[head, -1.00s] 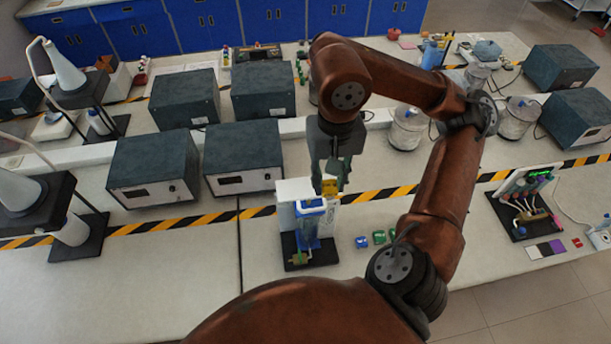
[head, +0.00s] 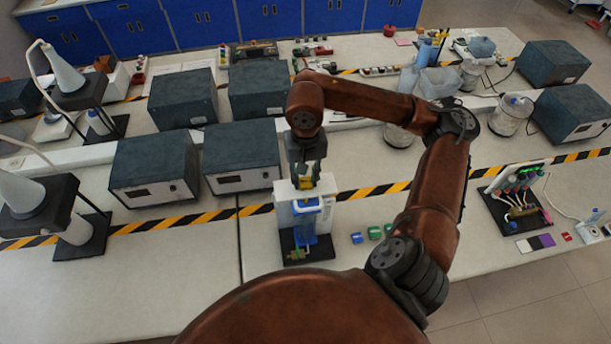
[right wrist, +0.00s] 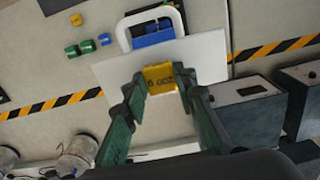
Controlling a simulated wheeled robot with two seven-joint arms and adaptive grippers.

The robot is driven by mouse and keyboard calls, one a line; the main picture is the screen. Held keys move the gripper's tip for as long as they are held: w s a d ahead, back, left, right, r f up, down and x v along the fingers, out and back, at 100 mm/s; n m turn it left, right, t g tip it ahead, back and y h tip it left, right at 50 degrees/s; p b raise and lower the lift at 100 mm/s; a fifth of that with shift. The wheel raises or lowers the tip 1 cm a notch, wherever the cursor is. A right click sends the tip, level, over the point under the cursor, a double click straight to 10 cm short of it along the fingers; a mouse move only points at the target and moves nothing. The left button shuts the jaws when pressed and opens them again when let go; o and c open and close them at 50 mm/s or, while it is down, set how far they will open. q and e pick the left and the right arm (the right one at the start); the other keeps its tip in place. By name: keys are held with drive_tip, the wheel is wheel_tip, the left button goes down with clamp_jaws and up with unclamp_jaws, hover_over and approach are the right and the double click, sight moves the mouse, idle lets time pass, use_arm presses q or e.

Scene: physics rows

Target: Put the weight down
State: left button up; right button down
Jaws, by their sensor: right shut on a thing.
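A yellow weight (head: 305,183), marked 200 g, is held between the fingertips of my right gripper (head: 307,170). It also shows in the right wrist view (right wrist: 160,78), with the green-and-black fingers (right wrist: 161,88) closed on its sides. The weight is over or at the top of a white apparatus (head: 284,212) with a blue part (head: 303,228) in front and a black base. In the right wrist view the weight overlaps the apparatus's white plate (right wrist: 206,57); I cannot tell whether it touches it. My left gripper is not in view.
Small blue (head: 357,238) and green (head: 374,232) blocks lie on the bench right of the apparatus. Dark boxes (head: 241,157) stand behind left. A wired board (head: 516,200) is at the right.

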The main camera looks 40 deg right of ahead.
sight(305, 181)
drive_tip(key=shift+f+b, duration=0.2)
drive_tip(key=shift+b, duration=0.1)
drive_tip(key=c, duration=2)
unclamp_jaws()
drive_tip(key=o, duration=0.4)
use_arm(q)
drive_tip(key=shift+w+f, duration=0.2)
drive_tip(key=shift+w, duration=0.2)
use_arm(e)
drive_tip(key=shift+r+p, duration=0.25)
drive_tip(key=shift+p, duration=0.05)
use_arm(q)
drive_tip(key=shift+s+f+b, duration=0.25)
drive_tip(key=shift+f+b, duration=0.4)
drive_tip(key=shift+b, duration=0.25)
use_arm(e)
drive_tip(key=shift+r, duration=5.95)
